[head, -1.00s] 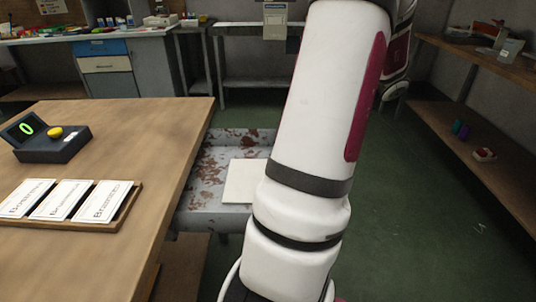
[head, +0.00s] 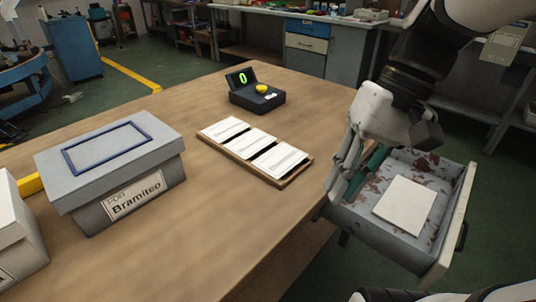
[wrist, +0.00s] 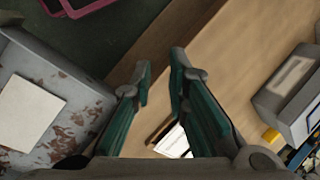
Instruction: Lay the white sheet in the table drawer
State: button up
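The white sheet (head: 405,205) lies flat on the floor of the open table drawer (head: 370,232), whose grey inside is rust-stained. The sheet touches no part of my gripper. My gripper (head: 350,180) hangs at the drawer's left side, by the table edge, pointing down. In the wrist view my gripper (wrist: 162,72) has its two teal-padded fingers apart with nothing held between them. The sheet (wrist: 28,112) shows at the left of that view, inside the drawer (wrist: 82,105), to the side of the fingers.
A wooden tray (head: 290,178) with white cards lies on the table (head: 205,215) near the drawer. A dark device (head: 257,98) with a yellow button stands behind it. A grey lidded box labelled Bramiteo (head: 115,175) stands at the left. The table's middle is clear.

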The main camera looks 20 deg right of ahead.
jog(key=s+a+f+n+h, duration=0.2)
jog(key=s+a+n+h, duration=0.2)
jog(key=s, duration=0.4)
jog(key=shift+a, duration=0.9)
